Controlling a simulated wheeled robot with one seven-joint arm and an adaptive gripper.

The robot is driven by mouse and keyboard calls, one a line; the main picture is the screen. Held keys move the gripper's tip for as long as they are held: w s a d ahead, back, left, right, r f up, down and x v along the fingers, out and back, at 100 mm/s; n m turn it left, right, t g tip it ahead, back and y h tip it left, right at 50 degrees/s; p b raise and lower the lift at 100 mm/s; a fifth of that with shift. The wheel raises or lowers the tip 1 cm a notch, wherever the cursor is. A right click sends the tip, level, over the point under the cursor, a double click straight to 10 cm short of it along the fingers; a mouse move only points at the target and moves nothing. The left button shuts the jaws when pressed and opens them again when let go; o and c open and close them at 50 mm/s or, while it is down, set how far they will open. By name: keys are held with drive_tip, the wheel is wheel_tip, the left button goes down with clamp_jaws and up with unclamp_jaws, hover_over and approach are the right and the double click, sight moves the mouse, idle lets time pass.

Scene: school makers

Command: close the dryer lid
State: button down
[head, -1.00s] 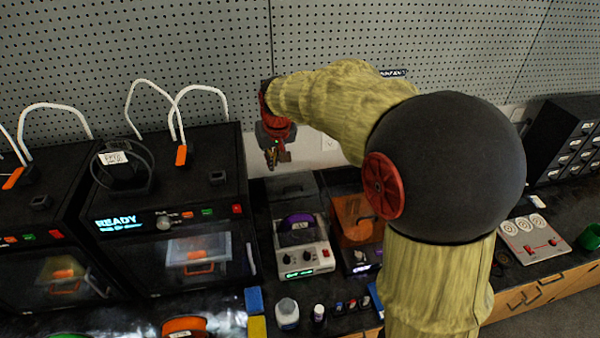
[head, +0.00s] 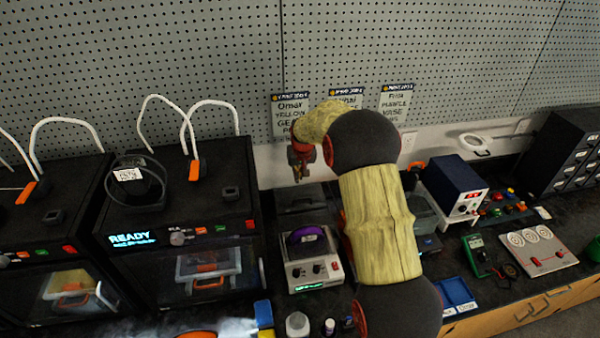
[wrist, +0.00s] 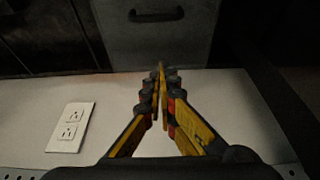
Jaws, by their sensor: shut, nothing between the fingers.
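The dryer (head: 314,270) is a light grey box with knobs and a lit green display, and a purple spool (head: 306,238) shows inside its top. Its lid (head: 303,198) is a dark translucent panel raised open at the back, near the wall. In the wrist view a grey panel with a dark handle (wrist: 150,42), which looks like this lid, lies beyond the fingertips. My gripper (head: 299,175) is above and behind the lid, close to the wall. Its yellow and black fingers (wrist: 162,72) are shut and empty. I cannot tell whether they touch the panel.
Black printers (head: 180,180) with white tubes stand at the left. My arm hides part of the bench right of the dryer. A blue power supply (head: 455,183) stands farther right. Small bottles (head: 297,323) stand in front. A wall outlet (wrist: 71,127) shows in the wrist view.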

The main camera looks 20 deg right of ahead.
hover_over(298, 194)
drive_tip(key=f, duration=0.4)
drive_tip(key=shift+w+d, duration=0.1)
drive_tip(key=shift+w, duration=0.1)
drive_tip(key=shift+s+f, duration=0.2)
drive_tip(key=s, duration=0.2)
drive_tip(key=shift+s+a+f, duration=0.1)
drive_tip(key=shift+s+a, duration=0.25)
drive_tip(key=shift+s, duration=0.05)
drive_tip(key=shift+s+f, duration=0.2)
drive_tip(key=shift+s, duration=0.1)
drive_tip(key=shift+s+a, duration=0.1)
drive_tip(key=s+a+b, duration=0.1)
drive_tip(key=s+a, duration=0.2)
drive_tip(key=s, duration=1.2)
drive_tip(key=shift+s+b, duration=0.25)
drive_tip(key=shift+b, duration=0.1)
